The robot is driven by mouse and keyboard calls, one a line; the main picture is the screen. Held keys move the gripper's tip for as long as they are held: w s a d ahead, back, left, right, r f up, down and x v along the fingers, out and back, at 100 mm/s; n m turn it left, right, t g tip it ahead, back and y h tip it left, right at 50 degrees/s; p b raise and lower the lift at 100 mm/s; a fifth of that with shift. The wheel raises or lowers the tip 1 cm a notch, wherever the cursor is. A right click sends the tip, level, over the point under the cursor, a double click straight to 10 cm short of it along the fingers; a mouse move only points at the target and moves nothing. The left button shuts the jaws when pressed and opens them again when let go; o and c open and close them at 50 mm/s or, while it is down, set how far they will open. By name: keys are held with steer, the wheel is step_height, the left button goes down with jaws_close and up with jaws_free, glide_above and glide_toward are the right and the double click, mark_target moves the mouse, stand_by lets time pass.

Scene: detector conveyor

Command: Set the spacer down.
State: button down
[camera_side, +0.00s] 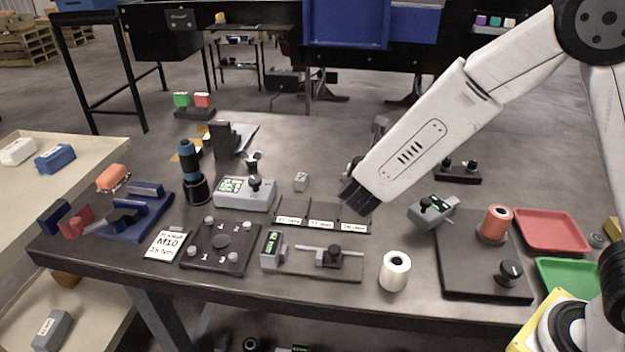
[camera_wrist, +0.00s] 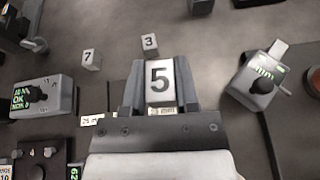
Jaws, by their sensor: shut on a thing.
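My gripper (camera_wrist: 160,72) is shut on a pale grey spacer block (camera_wrist: 161,92) marked 5, with a dark finger on each side of it. In the side view my gripper (camera_side: 357,196) is over the right end of a dark tray with white labels (camera_side: 323,226); the held spacer is hidden there, and I cannot tell its height above the surface. A small block marked 7 (camera_wrist: 91,60) and one marked 3 (camera_wrist: 150,43) lie beyond the fingers in the wrist view. One such grey block (camera_side: 301,181) shows behind the tray in the side view.
A grey gauge with a green display (camera_side: 245,193) stands left of the tray. Another tilted gauge (camera_side: 432,211) is to the right, near a dark plate with a red cylinder (camera_side: 495,224). A white roll (camera_side: 395,270) stands in front. Bare table shows behind the tray.

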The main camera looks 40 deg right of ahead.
steer(key=s+a+r, duration=0.1)
steer(key=s+a, duration=1.1)
steer(key=s, duration=0.1)
steer(key=shift+s+n+t+y, duration=0.25)
steer(key=shift+n+t+y, duration=0.05)
steer(key=shift+n+t, duration=0.1)
glide_above(303, 259)
steer(key=s, duration=0.1)
step_height(303, 259, down, 8)
steer(key=shift+d+f, duration=0.1)
steer(key=shift+d, duration=0.05)
steer(key=shift+w+f, duration=0.4)
steer(key=shift+f, duration=0.1)
steer(key=shift+f, duration=0.1)
